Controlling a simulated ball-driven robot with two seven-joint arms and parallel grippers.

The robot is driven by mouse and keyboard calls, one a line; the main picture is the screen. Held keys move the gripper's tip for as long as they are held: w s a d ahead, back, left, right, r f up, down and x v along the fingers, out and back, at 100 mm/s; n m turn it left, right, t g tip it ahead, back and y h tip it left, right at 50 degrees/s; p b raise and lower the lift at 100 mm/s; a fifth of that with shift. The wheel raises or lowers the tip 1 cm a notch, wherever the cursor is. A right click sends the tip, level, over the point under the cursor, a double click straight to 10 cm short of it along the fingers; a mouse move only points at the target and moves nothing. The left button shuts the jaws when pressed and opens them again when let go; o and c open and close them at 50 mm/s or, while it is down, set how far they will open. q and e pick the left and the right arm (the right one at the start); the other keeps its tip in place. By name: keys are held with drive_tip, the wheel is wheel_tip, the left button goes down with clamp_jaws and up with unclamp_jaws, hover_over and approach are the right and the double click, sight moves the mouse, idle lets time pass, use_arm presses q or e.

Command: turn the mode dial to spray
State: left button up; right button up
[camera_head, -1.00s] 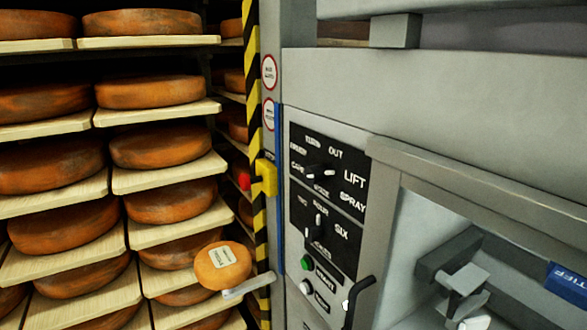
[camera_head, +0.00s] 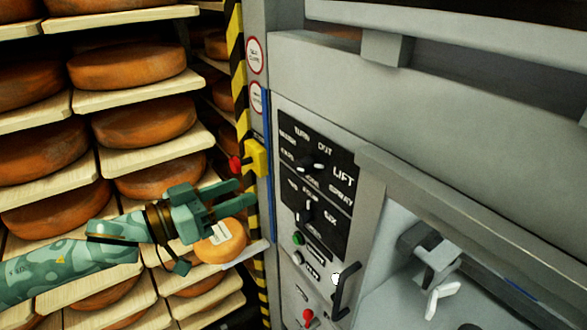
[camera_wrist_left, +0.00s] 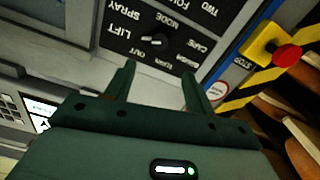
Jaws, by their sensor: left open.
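The mode dial (camera_head: 309,166) is a small black knob on the black upper panel of the grey machine, with words such as LIFT, SPRAY and OUT around it. It also shows in the left wrist view (camera_wrist_left: 154,40), beyond the fingertips and roughly between them. I cannot tell surely which word its pointer faces. My left gripper (camera_head: 248,193) is open and empty, left of the panel and apart from the dial. In the left wrist view its two fingers (camera_wrist_left: 159,72) point towards the panel. My right gripper is not in view.
A second dial (camera_head: 305,212) sits below. A green button (camera_head: 298,238), a black handle (camera_head: 345,291) and a red knob (camera_head: 308,317) are lower. A yellow box with a red stop button (camera_head: 236,165) stands left of the panel. Cheese wheels (camera_head: 145,122) fill shelves at left.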

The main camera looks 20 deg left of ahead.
sight(299, 168)
use_arm(q)
drive_tip(key=p+x, duration=0.2)
drive_tip(key=x, duration=0.9)
drive_tip(key=shift+w+d+r, duration=0.1)
drive_tip(key=shift+w+d, duration=0.6)
drive_tip(key=shift+w, duration=0.05)
drive_tip(key=c, duration=1)
